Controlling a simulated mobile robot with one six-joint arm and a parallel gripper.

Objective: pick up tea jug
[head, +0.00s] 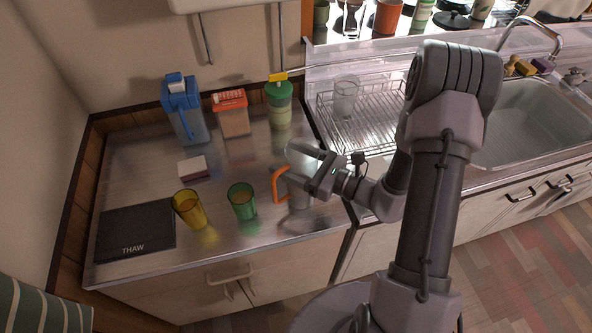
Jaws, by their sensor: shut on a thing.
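A see-through jug (297,197) with an orange handle (276,184) stands near the front right of the steel counter, and I take it as the tea jug. My gripper (311,172) is at the jug's upper part, reaching in from the right, and is shut on it. The fingers and wrist cover part of the jug's rim and right side. The jug looks upright; I cannot tell whether its base touches the counter.
A yellow glass (189,209) and a green glass (242,202) stand left of the jug. A wire dish rack (375,119) and sink (535,125) lie right.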

